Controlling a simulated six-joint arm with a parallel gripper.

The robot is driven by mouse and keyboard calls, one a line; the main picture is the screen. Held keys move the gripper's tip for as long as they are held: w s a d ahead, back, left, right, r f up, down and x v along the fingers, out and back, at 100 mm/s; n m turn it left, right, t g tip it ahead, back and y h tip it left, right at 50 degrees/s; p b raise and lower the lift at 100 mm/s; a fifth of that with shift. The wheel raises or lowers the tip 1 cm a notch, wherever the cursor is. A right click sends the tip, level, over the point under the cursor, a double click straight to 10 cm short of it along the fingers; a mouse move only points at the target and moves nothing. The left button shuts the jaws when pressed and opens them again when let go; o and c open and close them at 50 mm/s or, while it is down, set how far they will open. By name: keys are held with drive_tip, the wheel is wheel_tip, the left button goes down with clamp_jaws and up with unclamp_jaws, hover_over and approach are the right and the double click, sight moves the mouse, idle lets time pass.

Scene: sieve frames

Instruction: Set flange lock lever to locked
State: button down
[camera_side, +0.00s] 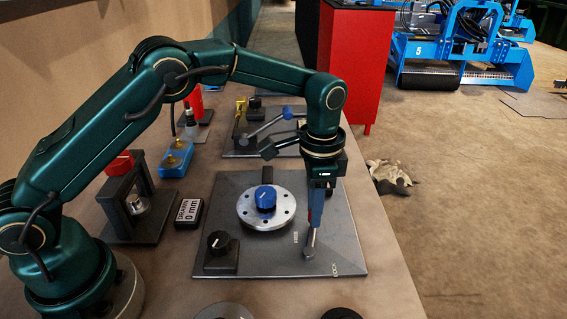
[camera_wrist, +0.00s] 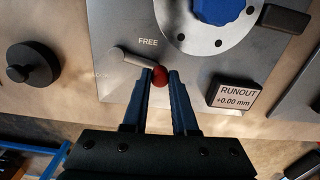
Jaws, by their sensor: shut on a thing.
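The flange lock lever is a short grey bar (camera_wrist: 133,58) with a red ball knob (camera_wrist: 160,76) at one end. In the side view the grey bar (camera_side: 310,243) stands near the front right of the dark plate (camera_side: 345,235). My gripper (camera_wrist: 160,80) points down, and its blue fingers are shut on the red knob; it also shows in the side view (camera_side: 316,210). The word FREE (camera_wrist: 148,42) is printed beside the bar. A LOCK mark (camera_wrist: 101,76) lies on the other side, faint in the wrist view. The silver flange (camera_side: 248,212) carries a blue knob (camera_side: 265,198).
A runout display (camera_side: 188,212) stands left of the plate; it reads +0.00 mm in the wrist view (camera_wrist: 236,96). A black knob (camera_side: 218,243) sits at the plate's front left. Another lever fixture (camera_side: 270,135) stands behind. Round dark parts (camera_side: 342,314) lie at the front edge.

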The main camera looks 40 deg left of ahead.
drive_tip(key=d+m, duration=0.1)
drive_tip(key=w+d+m, duration=0.1)
drive_tip(key=m, duration=0.1)
drive_tip(key=shift+m, duration=0.3)
drive_tip(key=d+m, duration=0.1)
drive_tip(key=m, duration=0.1)
drive_tip(key=d+m, duration=0.1)
drive_tip(key=m, duration=0.1)
drive_tip(key=shift+d+r+m, duration=0.1)
drive_tip(key=shift+d+m, duration=0.15)
drive_tip(key=shift+m, duration=0.05)
drive_tip(key=m, duration=0.1)
drive_tip(key=d+m, duration=0.1)
drive_tip(key=shift+s+d+m, duration=0.15)
drive_tip(key=shift+d+m, duration=0.05)
drive_tip(key=shift+m, duration=0.1)
drive_tip(key=shift+s+d+m, duration=0.3)
drive_tip(key=shift+d+m, duration=0.15)
drive_tip(key=shift+m, duration=0.5)
drive_tip(key=shift+s+d+m, duration=0.25)
drive_tip(key=shift+d+m, duration=0.15)
drive_tip(key=shift+m, duration=0.55)
drive_tip(key=c, duration=0.7)
unclamp_jaws()
